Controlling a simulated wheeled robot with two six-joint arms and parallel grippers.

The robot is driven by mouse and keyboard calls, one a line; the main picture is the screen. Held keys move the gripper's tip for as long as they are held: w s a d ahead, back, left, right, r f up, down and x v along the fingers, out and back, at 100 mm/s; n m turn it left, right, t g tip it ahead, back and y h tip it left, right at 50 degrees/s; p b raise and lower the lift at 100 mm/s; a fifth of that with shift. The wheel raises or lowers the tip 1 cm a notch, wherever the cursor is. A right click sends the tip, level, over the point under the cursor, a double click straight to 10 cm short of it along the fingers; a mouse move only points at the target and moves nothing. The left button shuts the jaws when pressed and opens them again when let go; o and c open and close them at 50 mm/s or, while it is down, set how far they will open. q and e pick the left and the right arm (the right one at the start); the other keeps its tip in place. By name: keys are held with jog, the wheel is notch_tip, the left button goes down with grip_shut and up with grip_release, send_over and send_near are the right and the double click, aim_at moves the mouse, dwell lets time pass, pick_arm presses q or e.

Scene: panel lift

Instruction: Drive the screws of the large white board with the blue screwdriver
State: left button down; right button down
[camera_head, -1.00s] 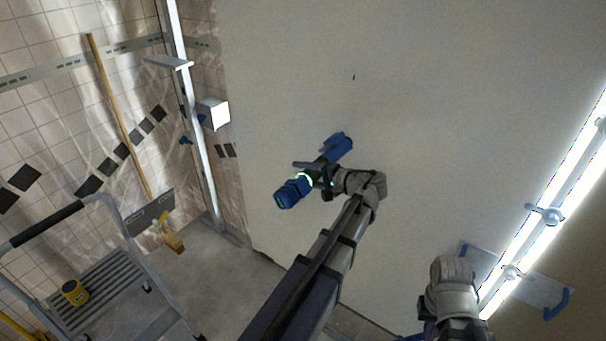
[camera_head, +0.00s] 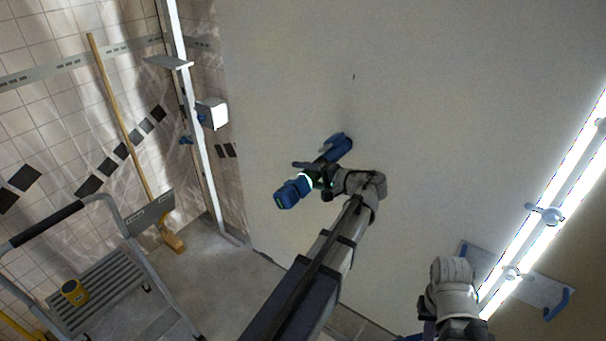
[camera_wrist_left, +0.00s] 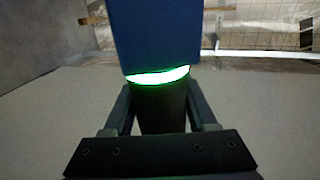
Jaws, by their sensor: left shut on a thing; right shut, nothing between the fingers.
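The large white board (camera_head: 440,120) fills the middle and right of the head view. One small dark mark (camera_head: 353,77), perhaps a screw, shows on its upper part. The blue screwdriver (camera_head: 293,190) has a lit green ring and lies across the front of the board. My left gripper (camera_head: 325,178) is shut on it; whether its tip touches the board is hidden. In the left wrist view the blue body (camera_wrist_left: 155,35) rises from between the fingers (camera_wrist_left: 160,108). My right gripper (camera_head: 432,325) is at the bottom right, shut and empty, its fingers mostly hidden by the wrist.
A bright twin light bar (camera_head: 545,215) stands at the right. A metal post (camera_head: 195,110) with brackets stands at the board's left edge. A step ladder (camera_head: 90,285) with a yellow tape measure (camera_head: 74,292) and a broom (camera_head: 120,120) are at the left.

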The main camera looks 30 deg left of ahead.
pick_arm(q)
jog(key=shift+s+a, duration=0.15)
jog(key=shift+s, duration=2)
jog(key=shift+r, duration=0.15)
notch_tip(320, 180, up, 22)
jog(key=s+p, duration=0.1)
jog(key=p, duration=2.1)
jog(key=shift+s, duration=0.15)
jog(key=w, duration=0.4)
jog(key=shift+w+d, duration=0.2)
jog(key=shift+w, duration=0.85)
dwell(1.0)
